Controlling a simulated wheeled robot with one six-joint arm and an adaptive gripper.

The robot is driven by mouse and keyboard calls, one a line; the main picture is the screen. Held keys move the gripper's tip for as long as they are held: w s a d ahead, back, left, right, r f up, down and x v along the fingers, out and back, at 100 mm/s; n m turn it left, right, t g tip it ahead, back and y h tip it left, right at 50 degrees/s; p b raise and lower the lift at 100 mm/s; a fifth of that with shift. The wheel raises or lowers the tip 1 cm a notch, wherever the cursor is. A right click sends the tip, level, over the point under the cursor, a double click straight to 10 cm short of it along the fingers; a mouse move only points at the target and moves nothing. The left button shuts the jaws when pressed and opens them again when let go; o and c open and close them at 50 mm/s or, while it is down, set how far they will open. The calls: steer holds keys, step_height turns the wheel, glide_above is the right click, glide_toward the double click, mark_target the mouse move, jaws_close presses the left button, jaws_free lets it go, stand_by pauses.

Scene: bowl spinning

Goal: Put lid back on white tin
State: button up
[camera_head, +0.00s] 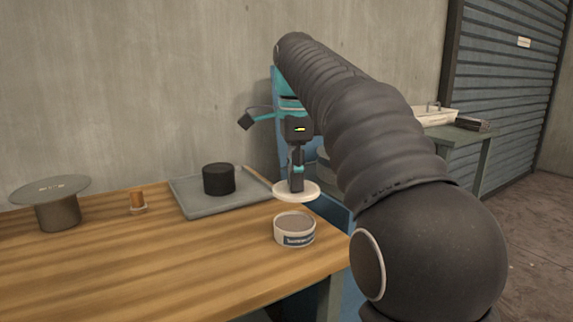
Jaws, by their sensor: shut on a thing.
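The white tin (295,230) stands open and upright near the right front corner of the wooden table, with a dark label on its side. The white lid (304,193) is a flat round disc held above the tin and a little behind it in the picture. My gripper (297,184) points down and is shut on the lid near its middle. The lid is apart from the tin's rim. The fingertips' exact hold on the lid is too small to make out.
A grey tray (190,199) holding a black cylinder (218,179) lies left of the tin. Farther left are a small copper-coloured piece (138,200) and a pot-like stand with a wide disc (50,190). The wooden table (150,265) is clear at the front.

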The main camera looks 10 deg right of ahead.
steer(key=shift+w, duration=0.1)
steer(key=shift+f, duration=0.15)
step_height(320, 180, down, 2)
steer(key=shift+a+f, duration=0.1)
steer(key=shift+f+b, duration=1.05)
steer(key=shift+f, duration=0.8)
steer(key=shift+r+p, duration=0.1)
steer(key=shift+p, duration=0.45)
steer(key=shift+f+p, duration=0.25)
steer(key=shift+p, duration=0.2)
stand_by(1.4)
steer(key=o, duration=1.5)
